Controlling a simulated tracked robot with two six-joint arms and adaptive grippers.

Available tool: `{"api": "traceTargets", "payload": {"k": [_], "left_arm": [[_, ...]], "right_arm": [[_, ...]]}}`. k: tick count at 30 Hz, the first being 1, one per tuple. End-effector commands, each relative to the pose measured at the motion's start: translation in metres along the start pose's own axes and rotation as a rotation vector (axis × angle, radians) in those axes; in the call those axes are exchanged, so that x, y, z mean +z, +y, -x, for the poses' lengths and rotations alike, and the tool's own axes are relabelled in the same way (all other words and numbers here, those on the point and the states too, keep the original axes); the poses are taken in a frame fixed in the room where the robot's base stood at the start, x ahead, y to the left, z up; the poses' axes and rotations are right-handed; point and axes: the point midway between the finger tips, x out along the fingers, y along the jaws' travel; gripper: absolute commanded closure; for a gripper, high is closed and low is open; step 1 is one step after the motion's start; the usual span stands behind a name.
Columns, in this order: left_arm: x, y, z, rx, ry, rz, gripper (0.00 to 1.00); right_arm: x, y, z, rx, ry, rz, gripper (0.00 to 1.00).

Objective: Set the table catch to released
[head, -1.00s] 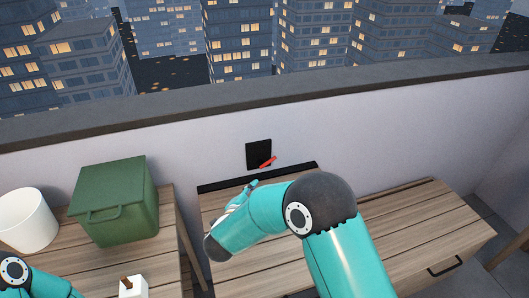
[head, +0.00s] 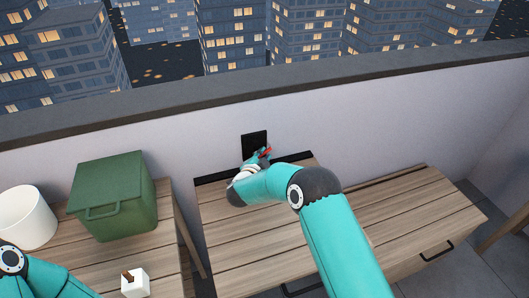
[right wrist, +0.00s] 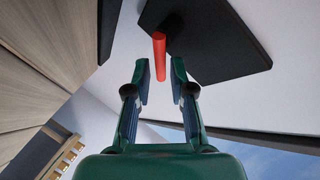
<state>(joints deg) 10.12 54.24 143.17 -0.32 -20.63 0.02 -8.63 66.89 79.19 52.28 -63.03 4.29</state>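The table catch is a red lever (head: 265,153) on a black plate (head: 254,144) fixed to the pale wall behind the table. In the right wrist view the lever (right wrist: 159,56) hangs down from the black plate (right wrist: 215,42). My right gripper (head: 257,159) is at the catch, partly hidden by its own arm in the head view. In the right wrist view the right gripper (right wrist: 159,75) is open, with the lever's free end between its two fingertips. A gap shows on each side of the lever. My left gripper is out of view.
On the left table stand a green box (head: 114,195), a white cylindrical container (head: 27,217) and a small white block (head: 135,283).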

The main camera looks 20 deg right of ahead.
Motion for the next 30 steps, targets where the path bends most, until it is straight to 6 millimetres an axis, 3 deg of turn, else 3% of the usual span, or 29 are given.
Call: {"api": "traceTargets", "payload": {"k": [6,15,20,26,30], "left_arm": [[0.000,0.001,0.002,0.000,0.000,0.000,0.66],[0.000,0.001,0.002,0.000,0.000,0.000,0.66],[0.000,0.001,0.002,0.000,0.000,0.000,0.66],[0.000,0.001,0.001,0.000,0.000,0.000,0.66],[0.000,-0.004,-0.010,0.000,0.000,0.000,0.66]], "right_arm": [[-0.001,0.001,-0.017,0.001,0.000,0.000,0.77],[-0.001,0.001,-0.019,0.001,0.000,0.000,0.77],[-0.001,0.001,-0.019,0.001,0.001,-0.001,1.00],[-0.001,0.002,-0.019,0.003,-0.001,-0.004,1.00],[-0.001,0.006,-0.022,0.027,-0.049,-0.075,1.00]]}}
